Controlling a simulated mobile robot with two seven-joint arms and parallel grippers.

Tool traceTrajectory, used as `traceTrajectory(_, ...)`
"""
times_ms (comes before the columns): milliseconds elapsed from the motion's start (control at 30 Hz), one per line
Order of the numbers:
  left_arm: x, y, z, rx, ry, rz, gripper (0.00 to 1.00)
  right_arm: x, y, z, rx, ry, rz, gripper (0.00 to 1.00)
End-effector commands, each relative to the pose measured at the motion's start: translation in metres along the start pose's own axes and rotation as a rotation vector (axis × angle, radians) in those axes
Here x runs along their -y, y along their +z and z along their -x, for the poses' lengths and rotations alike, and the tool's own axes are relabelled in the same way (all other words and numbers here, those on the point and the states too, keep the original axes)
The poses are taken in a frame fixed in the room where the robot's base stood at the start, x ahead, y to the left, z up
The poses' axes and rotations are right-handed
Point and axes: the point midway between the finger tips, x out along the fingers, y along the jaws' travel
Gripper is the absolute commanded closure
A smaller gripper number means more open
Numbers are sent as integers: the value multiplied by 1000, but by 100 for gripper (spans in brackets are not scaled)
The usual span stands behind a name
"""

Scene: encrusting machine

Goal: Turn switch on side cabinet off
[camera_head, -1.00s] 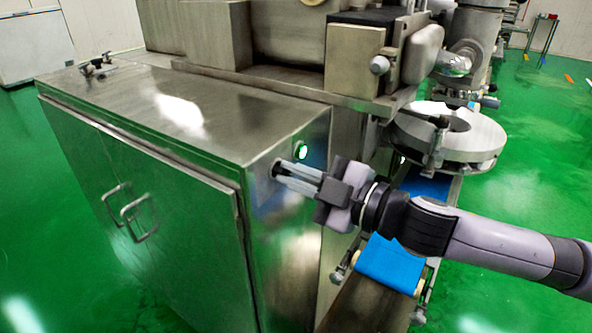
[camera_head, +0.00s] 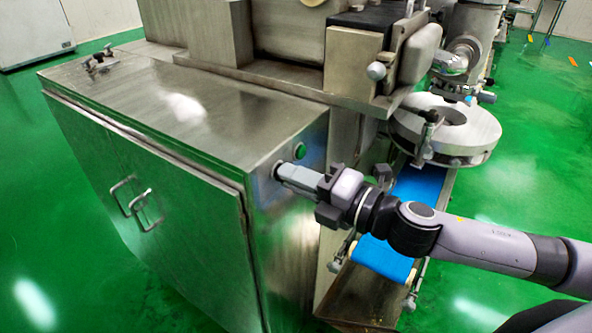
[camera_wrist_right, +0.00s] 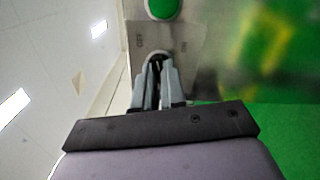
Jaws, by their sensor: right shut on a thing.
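The side cabinet (camera_head: 150,115) is a steel box with a switch on its right end face, below a round green indicator lamp (camera_head: 300,151). The lamp looks dull green in the head view. My right gripper (camera_head: 279,171) comes in from the right and is shut on the switch, which the fingers mostly hide. In the right wrist view, the fingertips (camera_wrist_right: 156,60) close around the dark switch (camera_wrist_right: 157,57) just under the green lamp (camera_wrist_right: 163,8). Small lettering shows beside it on the steel panel. My left gripper is not in view.
The machine body (camera_head: 285,40) rises behind the cabinet. A round metal ring (camera_head: 470,140) and a blue conveyor belt (camera_head: 383,258) lie right of the cabinet, close to my right arm. Green floor is open on the left and far right.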

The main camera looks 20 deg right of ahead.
Motion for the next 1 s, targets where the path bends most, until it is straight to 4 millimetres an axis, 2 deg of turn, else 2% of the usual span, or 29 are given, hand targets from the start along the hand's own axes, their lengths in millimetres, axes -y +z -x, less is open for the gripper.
traceTrajectory(200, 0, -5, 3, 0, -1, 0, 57, 0, 0, 0, -1, -1, 191, 100)
traceTrajectory(500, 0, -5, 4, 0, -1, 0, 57, 1, 0, 0, -1, 0, 381, 100)
traceTrajectory(1000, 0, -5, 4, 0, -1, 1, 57, 1, 0, 0, -1, -1, 479, 100)
